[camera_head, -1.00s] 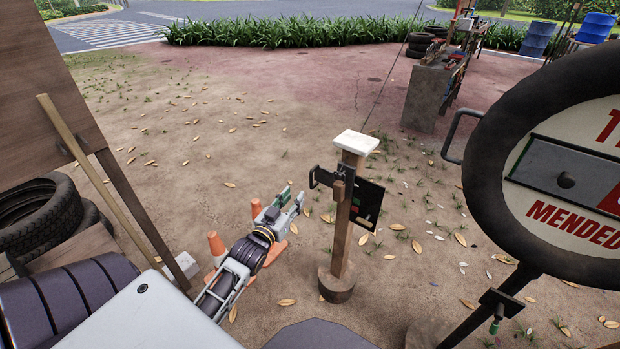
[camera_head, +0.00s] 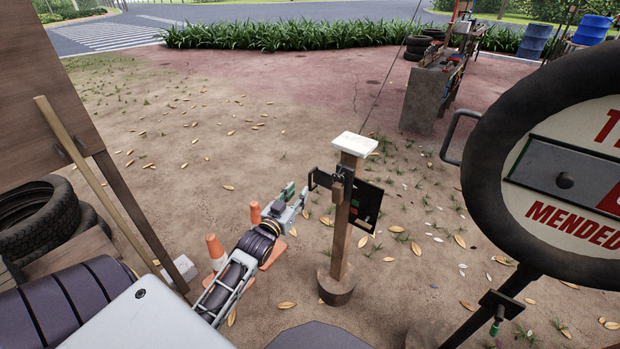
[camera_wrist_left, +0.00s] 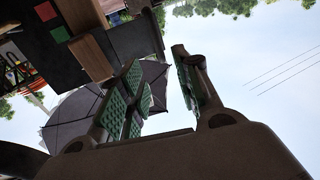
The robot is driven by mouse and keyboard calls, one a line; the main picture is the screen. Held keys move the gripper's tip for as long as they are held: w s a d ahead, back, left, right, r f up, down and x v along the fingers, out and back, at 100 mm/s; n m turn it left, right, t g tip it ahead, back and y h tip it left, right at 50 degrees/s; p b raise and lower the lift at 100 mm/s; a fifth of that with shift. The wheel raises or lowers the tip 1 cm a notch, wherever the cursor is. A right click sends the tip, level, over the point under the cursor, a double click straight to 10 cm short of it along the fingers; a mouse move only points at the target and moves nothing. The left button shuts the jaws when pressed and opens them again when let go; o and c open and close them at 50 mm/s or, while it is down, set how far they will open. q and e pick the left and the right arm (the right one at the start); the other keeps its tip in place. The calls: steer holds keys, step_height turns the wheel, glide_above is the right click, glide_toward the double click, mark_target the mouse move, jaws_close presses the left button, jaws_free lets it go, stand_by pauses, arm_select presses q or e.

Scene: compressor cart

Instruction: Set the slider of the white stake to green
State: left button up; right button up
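The white stake is a wooden post with a white cap (camera_head: 354,144), upright on a round wooden foot. A black plate (camera_head: 369,198) with small green and red patches is fixed across it, with a dark bracket and a small wooden block (camera_head: 337,192) on the post's left face. I cannot tell which part is the slider or where it is set. My left gripper (camera_head: 297,199) is just left of the post, apart from it. In the left wrist view its green-padded fingers (camera_wrist_left: 166,92) are apart, with no stake part between them; the plate (camera_wrist_left: 35,38) is at upper left. My right gripper is not in view.
Orange cones (camera_head: 215,247) stand beside my left forearm. A large round sign (camera_head: 560,180) on a dark pole fills the right side. A wooden board and pole (camera_head: 95,180) and tyres (camera_head: 40,215) are at left. Leaf-strewn ground behind the post is open.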

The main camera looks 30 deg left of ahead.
mark_target(310, 176)
arm_select(q)
steer(key=shift+w+a+b, duration=0.2)
steer(key=shift+w, duration=1.5)
steer(key=shift+w+a+b, duration=0.2)
steer(key=shift+w+b, duration=0.05)
steer(key=shift+w, duration=1.45)
steer(key=shift+w+a+b, duration=0.2)
steer(key=shift+w, duration=1.5)
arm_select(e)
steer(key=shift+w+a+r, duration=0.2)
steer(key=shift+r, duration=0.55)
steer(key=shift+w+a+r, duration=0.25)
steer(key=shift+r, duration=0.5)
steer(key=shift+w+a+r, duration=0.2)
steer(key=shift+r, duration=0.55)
arm_select(q)
jaws_close()
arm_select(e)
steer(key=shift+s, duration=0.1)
